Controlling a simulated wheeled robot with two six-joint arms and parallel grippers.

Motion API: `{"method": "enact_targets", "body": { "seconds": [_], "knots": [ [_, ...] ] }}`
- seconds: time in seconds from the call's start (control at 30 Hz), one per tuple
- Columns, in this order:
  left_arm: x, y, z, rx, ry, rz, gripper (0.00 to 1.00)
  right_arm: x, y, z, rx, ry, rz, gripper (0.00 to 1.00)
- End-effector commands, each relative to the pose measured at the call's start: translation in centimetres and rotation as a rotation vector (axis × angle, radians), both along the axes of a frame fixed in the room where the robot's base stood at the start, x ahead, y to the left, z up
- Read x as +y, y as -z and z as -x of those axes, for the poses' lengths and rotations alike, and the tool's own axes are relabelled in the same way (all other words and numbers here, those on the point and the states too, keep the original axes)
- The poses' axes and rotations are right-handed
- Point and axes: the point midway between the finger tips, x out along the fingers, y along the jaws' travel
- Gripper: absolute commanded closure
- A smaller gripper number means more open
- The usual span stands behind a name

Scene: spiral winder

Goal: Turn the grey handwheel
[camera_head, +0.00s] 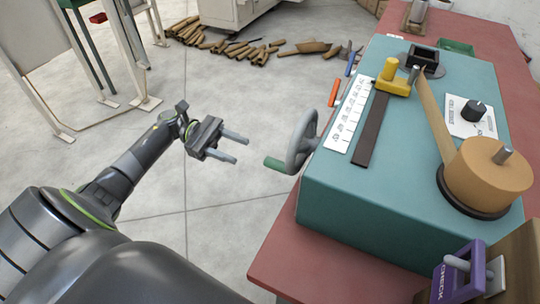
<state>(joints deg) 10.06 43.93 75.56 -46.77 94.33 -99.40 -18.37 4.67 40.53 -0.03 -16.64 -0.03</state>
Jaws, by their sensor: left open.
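The grey handwheel (301,141) is on the left side of the teal machine (370,207), near its front left corner. Its green handle (274,164) sticks out to the left at the wheel's lower edge. My left gripper (233,147) is left of the handwheel, apart from it, with its two fingers pointing right toward the wheel. It is open and nothing is between the fingers. My right gripper is not in view.
The machine stands on a red table (310,272). On top are a yellow block (393,82), a brown tape roll (487,175) and a black knob (473,111). A purple part (463,275) is at the lower right. Open floor surrounds my gripper; cardboard tubes (262,54) lie farther back.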

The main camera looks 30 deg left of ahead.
Motion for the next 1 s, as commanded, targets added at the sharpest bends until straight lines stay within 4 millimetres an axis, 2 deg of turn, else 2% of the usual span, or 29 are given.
{"method": "enact_targets", "body": {
  "seconds": [0.03, 0.2, 0.43, 0.6, 0.9, 0.93, 1.0],
  "knots": [
    [-1.3, -0.5, 0.0, -0.001, 0.001, 0.006, 0.56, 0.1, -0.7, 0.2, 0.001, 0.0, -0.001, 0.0],
    [-5.0, -0.5, -0.3, -0.001, 0.001, 0.006, 0.56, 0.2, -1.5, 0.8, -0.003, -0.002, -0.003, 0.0],
    [-8.7, -0.2, -0.5, 0.001, -0.001, 0.003, 0.56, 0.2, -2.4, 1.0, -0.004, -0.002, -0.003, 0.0],
    [-9.9, -0.1, -0.6, 0.001, -0.003, 0.001, 0.56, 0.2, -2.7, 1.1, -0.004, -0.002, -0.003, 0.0],
    [-10.2, 0.0, -0.6, 0.002, -0.003, 0.002, 0.56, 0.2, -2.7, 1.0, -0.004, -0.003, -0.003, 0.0],
    [-10.1, 0.0, -0.6, 0.002, -0.003, 0.002, 0.57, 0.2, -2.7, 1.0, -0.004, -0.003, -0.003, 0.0],
    [-10.1, 0.0, -0.6, 0.002, -0.002, 0.001, 0.66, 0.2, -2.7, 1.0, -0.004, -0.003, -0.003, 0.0]
  ]
}}
